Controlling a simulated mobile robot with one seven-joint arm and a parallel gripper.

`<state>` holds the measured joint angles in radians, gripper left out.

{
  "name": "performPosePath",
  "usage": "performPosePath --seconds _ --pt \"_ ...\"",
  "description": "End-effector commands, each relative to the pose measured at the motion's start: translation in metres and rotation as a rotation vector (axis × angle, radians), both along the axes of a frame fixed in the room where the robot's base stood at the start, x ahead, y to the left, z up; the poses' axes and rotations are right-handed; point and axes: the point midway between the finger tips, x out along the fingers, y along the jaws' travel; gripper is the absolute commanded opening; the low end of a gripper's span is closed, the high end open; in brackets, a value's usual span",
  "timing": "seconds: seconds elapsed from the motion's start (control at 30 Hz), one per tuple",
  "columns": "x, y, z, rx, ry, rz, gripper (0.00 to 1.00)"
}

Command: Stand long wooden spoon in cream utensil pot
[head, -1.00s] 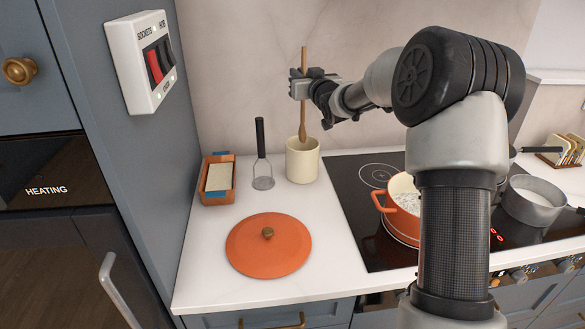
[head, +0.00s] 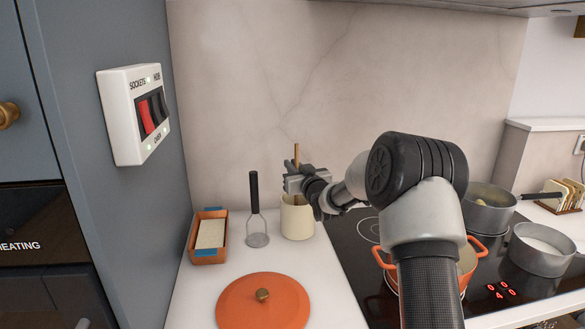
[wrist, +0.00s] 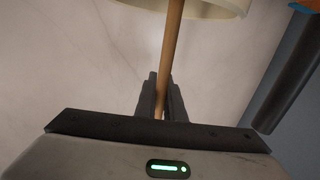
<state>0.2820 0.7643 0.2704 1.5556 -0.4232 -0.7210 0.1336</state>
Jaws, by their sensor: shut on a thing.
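The long wooden spoon (head: 297,153) is upright, its handle held between the jaws of my gripper (head: 296,183). The cream utensil pot (head: 297,222) stands on the white worktop directly below my gripper. The spoon's lower part is hidden in the head view by my gripper and the pot wall, and it appears to be inside the pot. In the wrist view the spoon handle (wrist: 172,50) runs between my gripper's fingers (wrist: 161,95) towards the pot rim (wrist: 205,8). I cannot tell whether the spoon touches the pot's bottom.
A masher (head: 256,205) stands just left of the pot, with an orange tray (head: 196,256) further left. An orange lid (head: 240,304) lies in front. The hob (head: 355,252) with an orange pan (head: 472,247) and grey pans is to the right. The wall is close behind.

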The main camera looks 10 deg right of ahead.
Motion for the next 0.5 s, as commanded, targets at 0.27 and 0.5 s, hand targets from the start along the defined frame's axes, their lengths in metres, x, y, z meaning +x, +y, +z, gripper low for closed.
performPosePath --seconds 0.27,0.5 --pt "0.0001 0.0002 -0.0007 0.000 -0.003 0.000 0.00" --pt "0.0001 0.0001 -0.0012 0.000 -0.003 0.000 0.28"
